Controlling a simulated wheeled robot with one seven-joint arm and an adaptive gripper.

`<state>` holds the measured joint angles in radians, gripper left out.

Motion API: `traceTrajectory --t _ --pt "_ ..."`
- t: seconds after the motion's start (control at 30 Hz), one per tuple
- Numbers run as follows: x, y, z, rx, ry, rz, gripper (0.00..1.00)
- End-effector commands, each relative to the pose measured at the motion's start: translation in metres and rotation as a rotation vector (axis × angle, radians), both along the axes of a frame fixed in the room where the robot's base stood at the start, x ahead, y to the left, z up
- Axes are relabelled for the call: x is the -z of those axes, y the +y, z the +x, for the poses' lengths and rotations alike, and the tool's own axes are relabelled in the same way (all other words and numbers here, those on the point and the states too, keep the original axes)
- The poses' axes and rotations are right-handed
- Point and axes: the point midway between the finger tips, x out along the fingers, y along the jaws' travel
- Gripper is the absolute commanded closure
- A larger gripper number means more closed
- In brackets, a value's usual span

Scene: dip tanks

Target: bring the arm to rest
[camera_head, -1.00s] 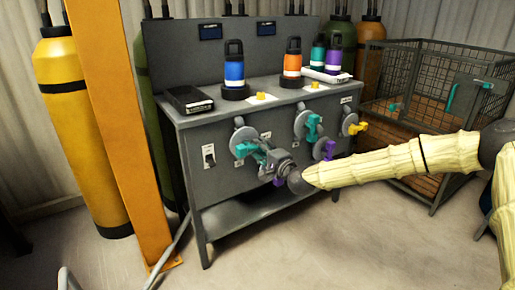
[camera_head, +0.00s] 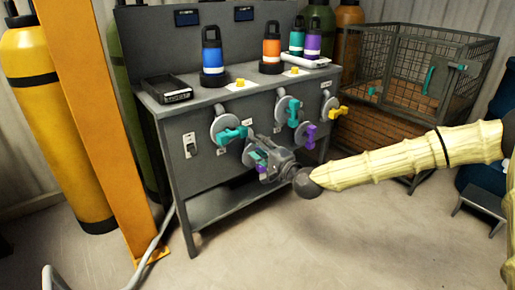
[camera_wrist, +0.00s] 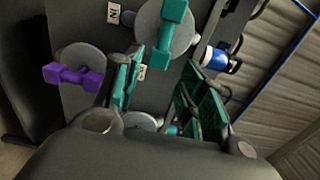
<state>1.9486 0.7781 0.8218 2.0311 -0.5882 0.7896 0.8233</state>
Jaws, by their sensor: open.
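My gripper (camera_head: 258,158) is open, with teal finger pads, in front of the grey panel of the bench (camera_head: 290,185). It lies below and right of the left valve's teal handle (camera_head: 232,134), apart from it. A purple handle (camera_head: 262,168) shows beside the fingers, partly hidden. In the wrist view the two fingers of my gripper (camera_wrist: 163,92) stand apart with nothing held between them. A teal handle (camera_wrist: 171,22) lies ahead of them, and a purple handle (camera_wrist: 75,76) lies to the left. My arm reaches in from the right in the head view.
More valves with teal (camera_head: 293,112), purple (camera_head: 309,136) and yellow (camera_head: 338,112) handles sit on the panel. Bottles, including a blue one (camera_head: 212,50), stand on top. An orange post (camera_head: 95,120) stands left and a wire cage (camera_head: 420,75) right. The floor in front (camera_head: 300,240) is clear.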

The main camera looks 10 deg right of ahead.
Motion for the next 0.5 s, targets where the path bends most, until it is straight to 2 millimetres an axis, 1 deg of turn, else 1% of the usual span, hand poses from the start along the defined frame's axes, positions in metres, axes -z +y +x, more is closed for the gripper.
traceTrajectory --t 0.07,0.13,0.17,0.23,0.27,0.37,0.4,0.47,0.5 --pt "0.001 0.001 0.0 -0.001 0.001 -0.002 0.59" --pt "0.008 0.004 -0.004 -0.007 0.011 -0.012 0.59" --pt "0.014 0.007 -0.006 -0.011 0.018 -0.021 0.59" --pt "0.034 0.015 -0.015 -0.026 0.044 -0.051 0.59" --pt "0.045 0.02 -0.02 -0.035 0.058 -0.068 0.59" --pt "0.089 0.037 -0.045 -0.073 0.116 -0.142 0.59" --pt "0.108 0.042 -0.057 -0.089 0.143 -0.175 0.59" --pt "0.137 0.05 -0.076 -0.115 0.18 -0.227 0.59" --pt "0.156 0.054 -0.089 -0.132 0.205 -0.262 0.59"
